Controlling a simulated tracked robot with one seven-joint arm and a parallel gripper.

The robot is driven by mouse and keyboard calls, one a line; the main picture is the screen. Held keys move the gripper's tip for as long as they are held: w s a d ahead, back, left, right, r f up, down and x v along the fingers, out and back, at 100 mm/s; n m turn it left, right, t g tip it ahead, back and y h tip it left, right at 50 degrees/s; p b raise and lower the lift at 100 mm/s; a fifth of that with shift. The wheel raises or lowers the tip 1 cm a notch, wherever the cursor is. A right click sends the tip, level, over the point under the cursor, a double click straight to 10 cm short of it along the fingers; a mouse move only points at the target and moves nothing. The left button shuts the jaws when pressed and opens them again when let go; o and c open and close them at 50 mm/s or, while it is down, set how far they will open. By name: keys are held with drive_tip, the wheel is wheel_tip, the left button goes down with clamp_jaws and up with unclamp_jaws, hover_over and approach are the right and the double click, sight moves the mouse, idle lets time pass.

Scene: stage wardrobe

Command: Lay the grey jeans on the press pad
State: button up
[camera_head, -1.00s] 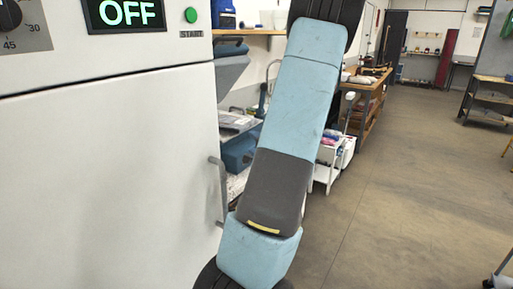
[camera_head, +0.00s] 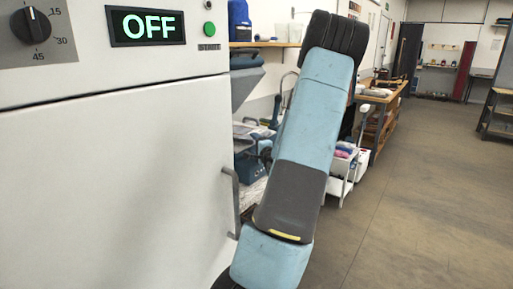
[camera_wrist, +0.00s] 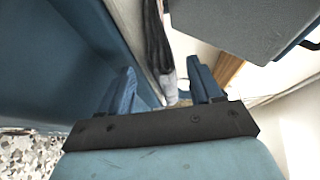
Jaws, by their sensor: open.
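My gripper (camera_wrist: 163,95) shows in the wrist view with its two blue fingers apart and nothing clearly held between them. Beyond the fingers hangs a narrow dark strip with a greyish lower end (camera_wrist: 168,85); I cannot tell whether it is the grey jeans. A flat grey panel (camera_wrist: 235,25) with a blue handle fills the upper right of the wrist view; it may be part of the press. In the head view a slanted grey-blue lid-like part (camera_head: 246,78) shows behind the white machine. The press pad cannot be made out for certain. My arm hides part of that area.
A large white machine (camera_head: 110,170) with a knob, an OFF display (camera_head: 147,26) and a door handle (camera_head: 233,200) stands close on the left. A white trolley (camera_head: 341,186) and a wooden workbench (camera_head: 385,97) stand behind my arm. The floor at right is clear.

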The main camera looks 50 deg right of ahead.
clamp_jaws()
unclamp_jaws()
idle(0.6)
drive_tip(key=v, duration=1.3)
drive_tip(key=shift+s+a, duration=0.15)
drive_tip(key=shift+s, duration=0.2)
drive_tip(key=shift+f, duration=0.1)
